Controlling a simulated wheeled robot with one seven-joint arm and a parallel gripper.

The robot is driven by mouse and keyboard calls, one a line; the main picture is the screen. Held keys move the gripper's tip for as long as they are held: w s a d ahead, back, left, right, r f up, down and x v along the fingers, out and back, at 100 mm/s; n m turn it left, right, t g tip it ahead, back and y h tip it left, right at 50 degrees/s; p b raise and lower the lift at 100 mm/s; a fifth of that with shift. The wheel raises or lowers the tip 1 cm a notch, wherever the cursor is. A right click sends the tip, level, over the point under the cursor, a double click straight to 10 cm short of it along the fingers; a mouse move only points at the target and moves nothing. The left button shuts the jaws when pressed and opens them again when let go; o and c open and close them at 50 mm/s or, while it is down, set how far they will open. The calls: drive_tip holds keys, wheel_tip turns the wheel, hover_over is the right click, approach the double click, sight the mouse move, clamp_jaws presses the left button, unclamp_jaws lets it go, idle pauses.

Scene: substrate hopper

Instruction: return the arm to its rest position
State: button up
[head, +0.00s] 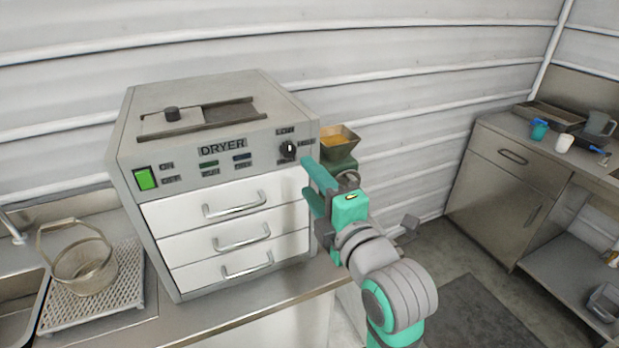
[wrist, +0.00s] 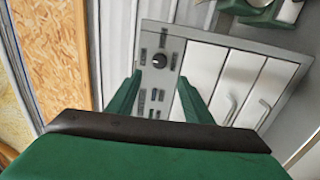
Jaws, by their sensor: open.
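My gripper (head: 312,188) is green and stands at the right front edge of the dryer (head: 222,160), just below its black knob (head: 288,149). In the wrist view the two fingers of my gripper (wrist: 163,92) are apart with nothing between them. The dryer's front panel and knob (wrist: 159,60) show beyond the fingertips, with a gap. My arm reaches up from the lower right in the head view. Part of the dryer's right front edge is hidden behind my gripper.
A hopper with orange-yellow content (head: 338,140) stands right of the dryer, close behind my gripper. A wire basket (head: 85,268) sits on a draining rack at left. A metal cabinet (head: 510,175) with cups stands at right. Open floor lies between.

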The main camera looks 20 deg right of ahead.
drive_tip(key=shift+w+f, duration=0.1)
idle(0.3)
drive_tip(key=s+a+f+m+h, duration=0.15)
drive_tip(key=a+f+m, duration=0.3)
drive_tip(key=f, duration=0.45)
drive_tip(key=s+a+f+m, duration=0.3)
drive_tip(key=f+m, duration=0.2)
drive_tip(key=f, duration=0.5)
drive_tip(key=s+a+f+m+h, duration=0.1)
drive_tip(key=s+a+f+m, duration=0.15)
drive_tip(key=f+m, duration=0.45)
drive_tip(key=s+a+f+m+g, duration=0.2)
drive_tip(key=s+a+f, duration=0.4)
drive_tip(key=s+f, duration=0.55)
drive_tip(key=s+a+y, duration=0.1)
drive_tip(key=s+a, duration=0.1)
drive_tip(key=s, duration=0.6)
drive_tip(key=s+a+f+y, duration=0.1)
drive_tip(key=s, duration=0.7)
drive_tip(key=shift+a+f+g, duration=0.15)
drive_tip(key=shift+a+g, duration=0.15)
drive_tip(key=shift+a, duration=0.1)
drive_tip(key=shift+d, duration=0.1)
